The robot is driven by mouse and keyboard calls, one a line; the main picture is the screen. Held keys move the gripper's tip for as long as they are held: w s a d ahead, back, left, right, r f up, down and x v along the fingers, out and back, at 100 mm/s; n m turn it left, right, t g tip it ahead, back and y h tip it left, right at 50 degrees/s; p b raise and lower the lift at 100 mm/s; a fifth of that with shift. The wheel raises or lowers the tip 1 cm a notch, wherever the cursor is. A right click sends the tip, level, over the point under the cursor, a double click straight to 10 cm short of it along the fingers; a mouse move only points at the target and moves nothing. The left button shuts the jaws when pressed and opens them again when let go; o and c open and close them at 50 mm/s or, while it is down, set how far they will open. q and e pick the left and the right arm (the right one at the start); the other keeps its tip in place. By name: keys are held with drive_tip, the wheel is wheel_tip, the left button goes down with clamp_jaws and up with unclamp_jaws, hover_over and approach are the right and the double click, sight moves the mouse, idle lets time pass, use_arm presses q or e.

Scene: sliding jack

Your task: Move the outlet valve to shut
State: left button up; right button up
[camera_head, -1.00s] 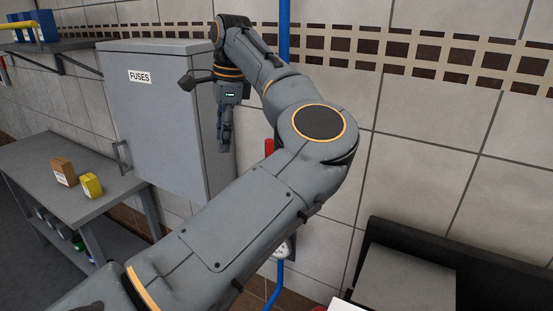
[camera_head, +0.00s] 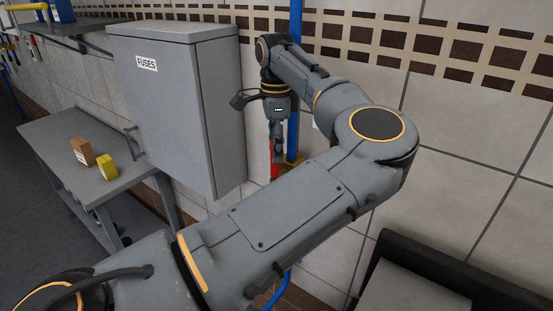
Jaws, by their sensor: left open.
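A vertical blue pipe (camera_head: 295,130) runs down the tiled wall, partly behind my left arm. A red valve handle (camera_head: 275,172) shows just below my left gripper (camera_head: 276,160), in front of the pipe. A small yellowish part (camera_head: 295,162), perhaps the valve body, shows beside it. My left gripper is open and points down at the red handle. I cannot tell whether its fingers touch the handle or are around it. My left forearm hides the lower part of the valve. My right gripper is not in view.
A grey fuse cabinet (camera_head: 175,110) stands out from the wall left of my gripper. A grey workbench (camera_head: 62,135) holds a brown box (camera_head: 82,151) and a yellow box (camera_head: 107,166). A dark-framed grey unit (camera_head: 420,290) is at the lower right.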

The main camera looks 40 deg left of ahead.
use_arm(q)
wheel_tip(320, 180, down, 4)
drive_tip(key=shift+f+p, duration=0.1)
drive_tip(key=shift+p, duration=0.6)
drive_tip(key=shift+f, duration=0.7)
drive_tip(key=shift+c, duration=1.2)
clamp_jaws()
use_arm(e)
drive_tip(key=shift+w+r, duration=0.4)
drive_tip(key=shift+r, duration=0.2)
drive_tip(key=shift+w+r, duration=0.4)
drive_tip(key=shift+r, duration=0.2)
